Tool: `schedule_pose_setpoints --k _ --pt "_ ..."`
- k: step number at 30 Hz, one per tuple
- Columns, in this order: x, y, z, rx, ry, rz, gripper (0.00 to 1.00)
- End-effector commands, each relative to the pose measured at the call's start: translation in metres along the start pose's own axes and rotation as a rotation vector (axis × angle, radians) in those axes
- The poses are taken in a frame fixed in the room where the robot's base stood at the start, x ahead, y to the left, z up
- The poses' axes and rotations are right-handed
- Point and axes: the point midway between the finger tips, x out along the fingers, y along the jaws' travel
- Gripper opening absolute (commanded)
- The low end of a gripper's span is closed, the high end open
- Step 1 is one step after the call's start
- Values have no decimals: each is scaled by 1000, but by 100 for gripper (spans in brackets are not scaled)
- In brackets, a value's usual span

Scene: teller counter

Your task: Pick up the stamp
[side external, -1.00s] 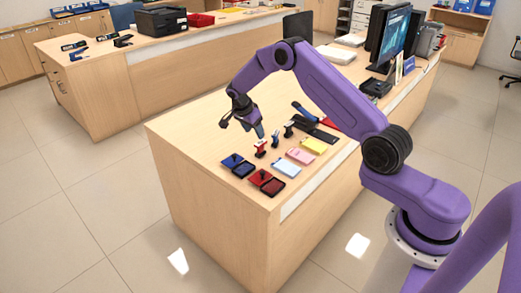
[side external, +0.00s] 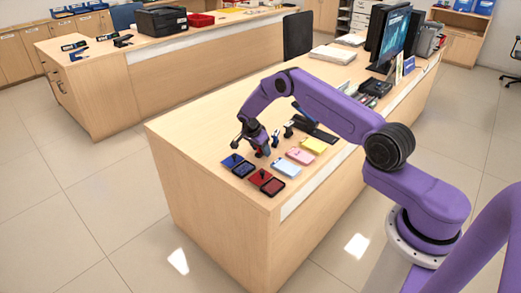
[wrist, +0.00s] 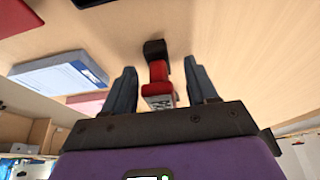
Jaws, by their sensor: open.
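A red and black stamp (wrist: 160,72) stands on the counter in the wrist view, between the two fingers of my gripper (wrist: 164,80). The fingers are open, with a gap on each side of the stamp. In the side view my gripper (side external: 262,149) is low over the counter at that red stamp and mostly hides it. Two other dark stamps stand just to the right, one of them the blue and black stamp (side external: 275,139) and the other a black stamp (side external: 288,130).
A blue ink pad (side external: 243,170) and a red ink pad (side external: 272,186) lie open in front. Light blue (side external: 286,167), pink (side external: 300,156) and yellow pads (side external: 314,145) lie to the right. A black tray (side external: 322,134) is behind them. The counter's left side (side external: 195,125) is clear.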

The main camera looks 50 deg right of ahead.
Motion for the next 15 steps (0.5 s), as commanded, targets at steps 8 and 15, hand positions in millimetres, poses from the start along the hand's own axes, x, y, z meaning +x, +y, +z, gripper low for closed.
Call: schedule_pose_setpoints --k 8,15 --pt "1 0 0 -1 0 -1 48" --pt "1 0 0 -1 0 -1 1"
